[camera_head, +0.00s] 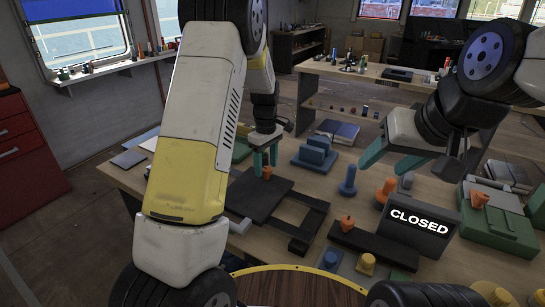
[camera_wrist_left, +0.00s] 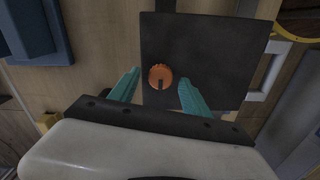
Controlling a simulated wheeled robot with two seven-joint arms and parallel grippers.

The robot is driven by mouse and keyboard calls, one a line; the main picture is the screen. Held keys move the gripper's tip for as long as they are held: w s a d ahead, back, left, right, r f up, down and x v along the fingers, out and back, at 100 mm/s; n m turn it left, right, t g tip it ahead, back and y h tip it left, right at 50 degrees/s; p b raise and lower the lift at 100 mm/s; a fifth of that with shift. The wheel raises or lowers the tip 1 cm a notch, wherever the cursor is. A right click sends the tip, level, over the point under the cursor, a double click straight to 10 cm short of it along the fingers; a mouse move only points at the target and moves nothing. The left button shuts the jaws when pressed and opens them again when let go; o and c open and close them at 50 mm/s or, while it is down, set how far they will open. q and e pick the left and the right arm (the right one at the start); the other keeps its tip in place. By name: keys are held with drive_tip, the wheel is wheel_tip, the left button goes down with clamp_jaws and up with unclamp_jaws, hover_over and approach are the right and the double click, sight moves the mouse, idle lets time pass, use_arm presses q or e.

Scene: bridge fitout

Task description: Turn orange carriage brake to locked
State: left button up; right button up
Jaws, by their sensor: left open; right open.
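An orange round knob (camera_head: 267,172) sits on a dark square plate (camera_head: 248,198) on the bench, and I take it for the carriage brake. In the left wrist view the knob (camera_wrist_left: 160,77) has a dark slot or mark on its lower part. My left gripper (camera_head: 264,158) is open above the plate, its teal fingers on either side of the knob. In the left wrist view the fingers (camera_wrist_left: 158,79) stand apart from the knob, with gaps on both sides. My right gripper (camera_head: 390,160) is open and empty above the right part of the bench.
A dark sign reading CLOSED (camera_head: 418,221) stands to the right. A second orange knob (camera_head: 347,223) sits on a dark bar, and an orange peg (camera_head: 387,188) stands behind it. Blue blocks (camera_head: 315,155), a blue peg (camera_head: 348,181) and a green case (camera_head: 500,222) are nearby.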

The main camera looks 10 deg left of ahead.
use_arm(q)
drive_tip(key=shift+f, duration=0.25)
clamp_jaws()
